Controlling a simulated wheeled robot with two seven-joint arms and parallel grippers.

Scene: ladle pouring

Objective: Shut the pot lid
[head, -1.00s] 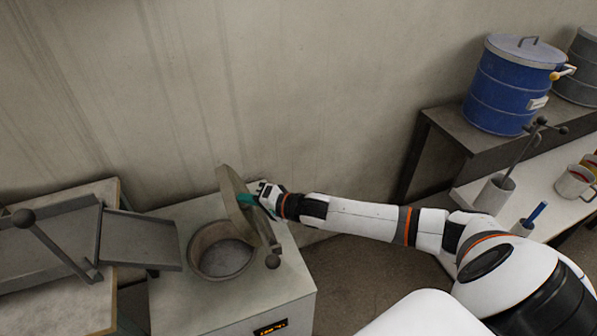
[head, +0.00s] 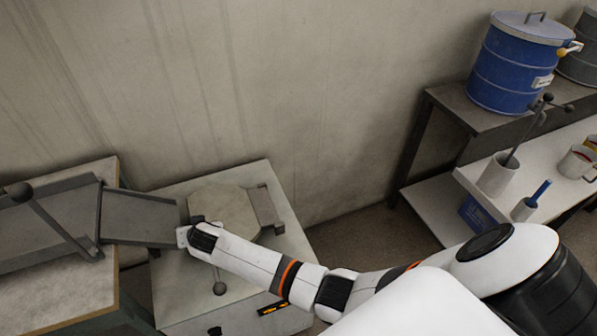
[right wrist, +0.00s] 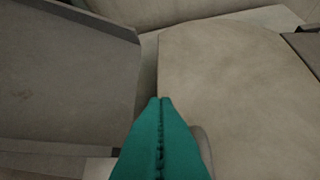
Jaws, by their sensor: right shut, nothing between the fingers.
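The pot lid (head: 225,207) is a pale, many-sided plate. In the head view it lies flat over the pot opening on the furnace top, and the pot is hidden beneath it. A hinge block (head: 267,208) sits at its right side. In the right wrist view the lid (right wrist: 240,85) fills the right half. My right gripper (head: 188,238) is at the lid's front left edge, with my forearm hiding its front part. Its teal fingers (right wrist: 160,100) are shut and empty, close to the lid's edge; I cannot tell whether they touch. My left gripper is in neither view.
A grey sloped chute (head: 140,217) ends close to the left of my right gripper. A dark ball knob (head: 219,288) stands in front of the lid. A blue drum (head: 515,65) and a white holder with a ladle (head: 497,175) stand on benches at the right.

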